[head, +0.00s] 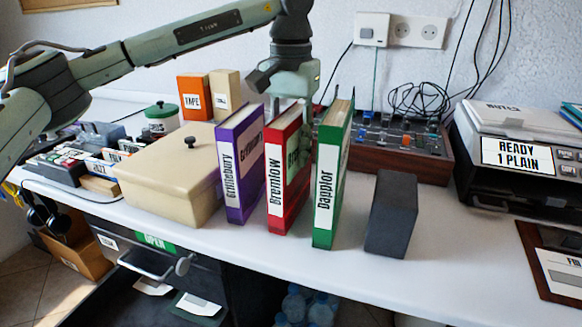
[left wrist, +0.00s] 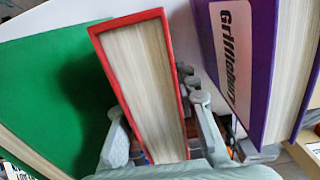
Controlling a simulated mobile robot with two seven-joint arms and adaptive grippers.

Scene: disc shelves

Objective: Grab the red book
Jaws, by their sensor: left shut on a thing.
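The red book (head: 285,172), labelled Bremlow, stands upright on the white table between two other books. My left gripper (head: 296,108) comes down from above at its back part. In the left wrist view the red book (left wrist: 142,90) lies between the two fingers of the gripper (left wrist: 158,130), which is shut on it. The purple book (head: 239,165), labelled Grillebury, stands to its left, and the green book (head: 330,180), labelled Dapplor, to its right. They also show in the left wrist view, purple (left wrist: 245,60) and green (left wrist: 60,90). My right gripper is not in view.
A beige lidded box (head: 165,175) stands left of the books. A dark grey block (head: 391,215) stands to the right. A mixer panel (head: 400,150) with cables is behind, and a printer (head: 520,150) at far right. The table's front edge is close to the books.

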